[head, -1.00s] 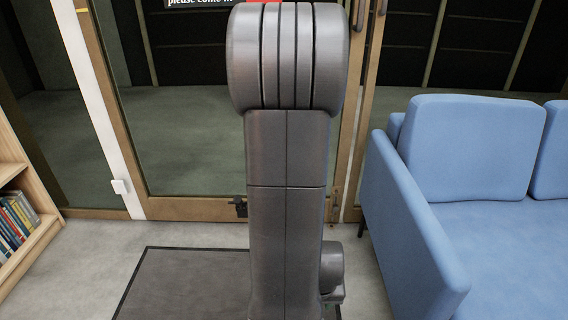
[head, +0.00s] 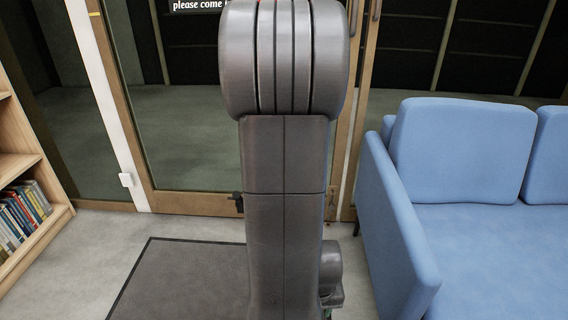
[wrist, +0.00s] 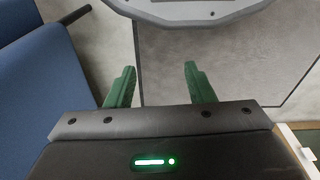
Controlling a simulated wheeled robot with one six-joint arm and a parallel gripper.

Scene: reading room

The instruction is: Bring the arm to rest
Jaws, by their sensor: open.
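My arm stands upright in the middle of the head view and hides part of the door behind it. My gripper (wrist: 160,88) shows in the wrist view, its two green fingers spread apart with nothing between them. It points over the floor and the dark mat (wrist: 222,60).
A blue sofa (head: 470,240) stands close on the right. A wooden bookshelf (head: 28,165) with books is at the left edge. A glass door with a wooden frame (head: 190,203) is ahead. The doormat (head: 180,280) lies on bare floor before it.

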